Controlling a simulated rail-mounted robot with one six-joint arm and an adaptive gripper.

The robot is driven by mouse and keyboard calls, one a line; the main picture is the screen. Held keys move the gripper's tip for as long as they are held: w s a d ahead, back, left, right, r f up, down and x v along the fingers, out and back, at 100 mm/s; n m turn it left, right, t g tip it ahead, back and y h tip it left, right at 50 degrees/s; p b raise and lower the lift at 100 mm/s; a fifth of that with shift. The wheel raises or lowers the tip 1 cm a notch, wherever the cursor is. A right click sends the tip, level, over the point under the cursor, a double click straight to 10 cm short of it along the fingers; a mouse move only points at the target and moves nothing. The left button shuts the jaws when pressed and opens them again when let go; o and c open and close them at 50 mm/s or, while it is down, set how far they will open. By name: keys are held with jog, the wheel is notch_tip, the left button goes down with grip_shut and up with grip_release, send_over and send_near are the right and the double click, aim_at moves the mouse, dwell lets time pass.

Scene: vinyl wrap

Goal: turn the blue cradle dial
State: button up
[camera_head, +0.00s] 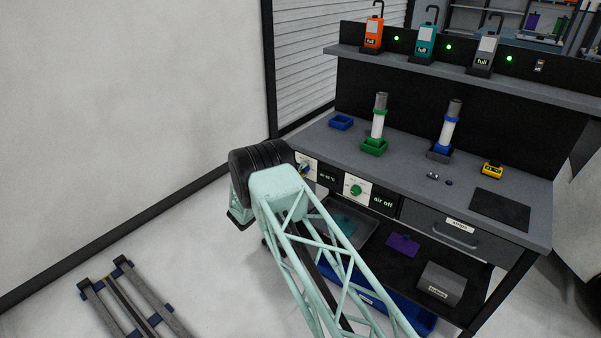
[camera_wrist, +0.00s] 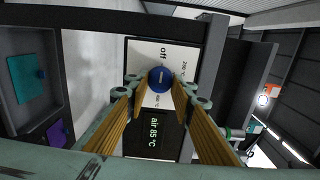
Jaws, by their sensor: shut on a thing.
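The blue cradle dial (camera_wrist: 160,78) sits on a white plate (camera_wrist: 145,55) marked "off" and with small temperature figures. My gripper (camera_wrist: 161,92) is shut on the dial, with one fingertip at each side of it. The pale pointer line on the dial runs roughly up and down in the wrist view. A dark display (camera_wrist: 152,145) beside the plate reads "air 85 °C". In the head view the blue dial (camera_head: 304,169) shows partly at the bench's left front, just right of my black wrist. My fingers are hidden there.
A green dial (camera_head: 356,190) with an "air off" display sits to the right. On the bench top (camera_head: 400,165) stand a green-based cylinder (camera_head: 378,122), a blue-ringed cylinder (camera_head: 449,126) and a yellow device (camera_head: 492,170). A drawer (camera_head: 450,232) and lower shelf are below.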

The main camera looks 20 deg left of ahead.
dwell(0.3)
jog(key=o, duration=0.8)
jog(key=shift+o, duration=0.2)
jog(key=shift+s, duration=0.1)
jog(key=v, duration=1.1)
jog(key=shift+s, duration=0.35)
jog(key=shift+a, duration=0.2)
